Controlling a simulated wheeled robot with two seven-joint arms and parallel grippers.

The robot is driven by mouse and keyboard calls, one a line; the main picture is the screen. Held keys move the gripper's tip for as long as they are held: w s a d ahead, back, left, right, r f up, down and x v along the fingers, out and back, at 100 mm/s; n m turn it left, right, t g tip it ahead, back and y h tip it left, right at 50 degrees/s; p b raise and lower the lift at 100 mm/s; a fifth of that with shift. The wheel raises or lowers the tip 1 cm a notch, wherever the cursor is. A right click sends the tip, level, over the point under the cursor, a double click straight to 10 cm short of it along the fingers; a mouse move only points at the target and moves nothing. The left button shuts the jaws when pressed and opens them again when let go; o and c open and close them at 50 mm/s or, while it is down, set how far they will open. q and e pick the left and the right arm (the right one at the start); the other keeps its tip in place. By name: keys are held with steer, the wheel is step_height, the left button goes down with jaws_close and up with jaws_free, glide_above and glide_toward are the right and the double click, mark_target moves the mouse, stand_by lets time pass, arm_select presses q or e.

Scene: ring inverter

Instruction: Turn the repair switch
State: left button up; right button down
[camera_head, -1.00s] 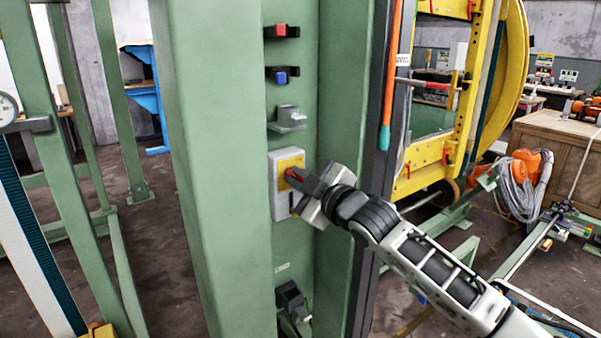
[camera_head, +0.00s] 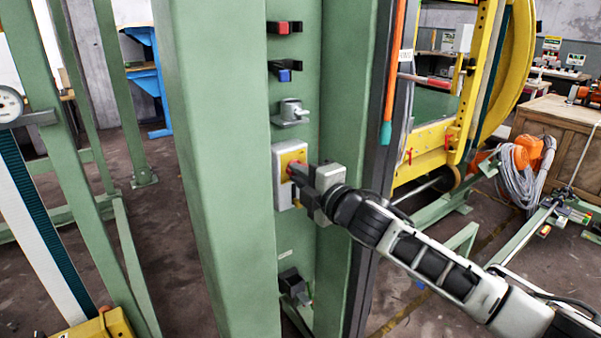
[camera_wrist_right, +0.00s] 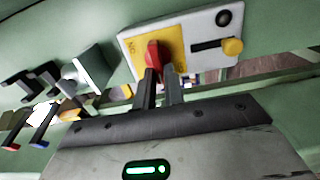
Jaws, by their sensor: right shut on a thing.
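The repair switch is a red knob on a yellow plate (camera_head: 287,159) set in a grey box (camera_head: 279,184) on the green column. In the right wrist view the red knob (camera_wrist_right: 153,54) stands on the yellow plate (camera_wrist_right: 166,41), between the fingertips. My right gripper (camera_head: 296,172) reaches in from the right and is shut on the red knob, which it mostly hides in the head view. The fingers also show in the right wrist view (camera_wrist_right: 160,80). My left gripper is not in view.
A black fitting (camera_head: 292,283) sits below.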

steer(key=shift+f, duration=0.1)
stand_by(0.4)
steer(key=c, duration=1.5)
jaws_free()
steer(key=shift+s+d, duration=0.1)
steer(key=b+v, duration=0.1)
steer(key=v, duration=1.4)
steer(key=shift+s+d, duration=0.25)
steer(key=shift+s, duration=0.05)
